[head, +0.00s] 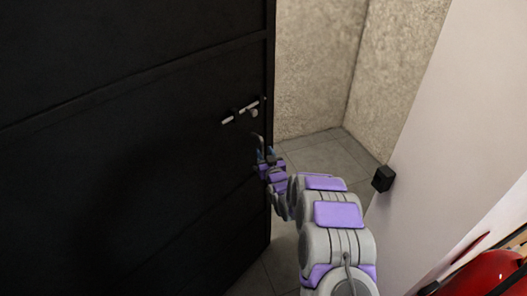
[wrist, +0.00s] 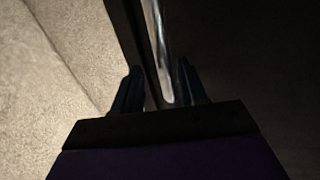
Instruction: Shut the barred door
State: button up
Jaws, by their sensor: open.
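The door (head: 130,130) is a large dark panel with horizontal bars, filling the left of the head view. It stands open, with a gap to the right of its free edge. A metal handle (head: 240,112) sits near that edge. My gripper (head: 265,153) is at the door's free edge, just below the handle. In the wrist view my gripper (wrist: 159,66) is open, and a shiny metal bar (wrist: 158,50), seemingly the handle, and the dark door edge (wrist: 128,35) show between its fingers. I cannot tell whether the fingers touch them.
Through the opening are a rough beige wall (head: 315,70) and a grey tiled floor (head: 325,158). A pale wall (head: 430,130) with a small black block (head: 383,178) stands at the right. A red rounded object (head: 485,275) is at the lower right corner.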

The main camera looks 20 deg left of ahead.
jog(key=shift+x, duration=1.2)
jog(key=shift+a+f, duration=0.15)
jog(key=shift+a, duration=0.45)
jog(key=c, duration=0.8)
jog(key=shift+d, duration=0.2)
grip_shut()
jog(key=shift+d, duration=0.15)
